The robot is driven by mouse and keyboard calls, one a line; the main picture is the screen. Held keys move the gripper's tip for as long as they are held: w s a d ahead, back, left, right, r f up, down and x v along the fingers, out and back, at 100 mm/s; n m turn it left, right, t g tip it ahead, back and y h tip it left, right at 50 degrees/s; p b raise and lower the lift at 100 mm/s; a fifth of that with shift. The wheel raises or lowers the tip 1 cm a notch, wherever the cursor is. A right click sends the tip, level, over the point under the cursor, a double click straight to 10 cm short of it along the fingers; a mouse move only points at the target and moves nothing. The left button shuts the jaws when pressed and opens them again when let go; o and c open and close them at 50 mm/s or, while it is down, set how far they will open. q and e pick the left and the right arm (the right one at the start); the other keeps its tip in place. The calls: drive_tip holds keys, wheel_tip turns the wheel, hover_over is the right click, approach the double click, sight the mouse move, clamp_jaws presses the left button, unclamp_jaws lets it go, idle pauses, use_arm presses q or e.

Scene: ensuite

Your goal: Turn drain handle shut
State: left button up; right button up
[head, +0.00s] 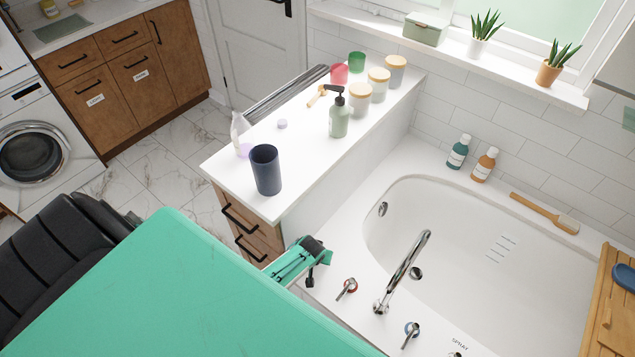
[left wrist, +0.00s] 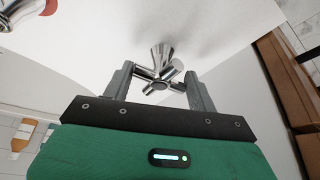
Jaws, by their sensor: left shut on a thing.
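The drain handle (left wrist: 163,72) is a chrome cross-shaped handle on a flared stem, fixed to the white tub deck. It shows in the left wrist view between the two grey fingers of my left gripper (left wrist: 160,88); any label by it is hidden. The fingers are shut on its cross arms. In the head view my left gripper (head: 311,261) is over the tub deck's near left corner, beside the cabinet, and mostly covers the handle. My right gripper is not in view.
The red-ringed handle (head: 347,288), tall chrome spout (head: 402,272) and blue-ringed handle (head: 411,331) stand to the right. The white bathtub (head: 450,240) lies beyond. A cabinet (head: 290,182) holding a dark cup (head: 267,171) and soap dispenser (head: 340,118) rises close behind the gripper.

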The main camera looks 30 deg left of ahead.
use_arm(q)
drive_tip(key=shift+w+a+r, duration=0.25)
drive_tip(key=shift+w, duration=0.15)
drive_tip(key=shift+c, duration=0.2)
drive_tip(key=shift+c, duration=0.8)
drive_tip(key=shift+s+d+f, duration=0.1)
drive_tip(key=shift+s+f, duration=0.05)
drive_tip(key=shift+c, duration=0.4)
drive_tip(key=o, duration=1.2)
drive_tip(key=shift+s+d+f, duration=0.1)
drive_tip(key=shift+s+d, duration=0.05)
drive_tip(key=v, duration=1.4)
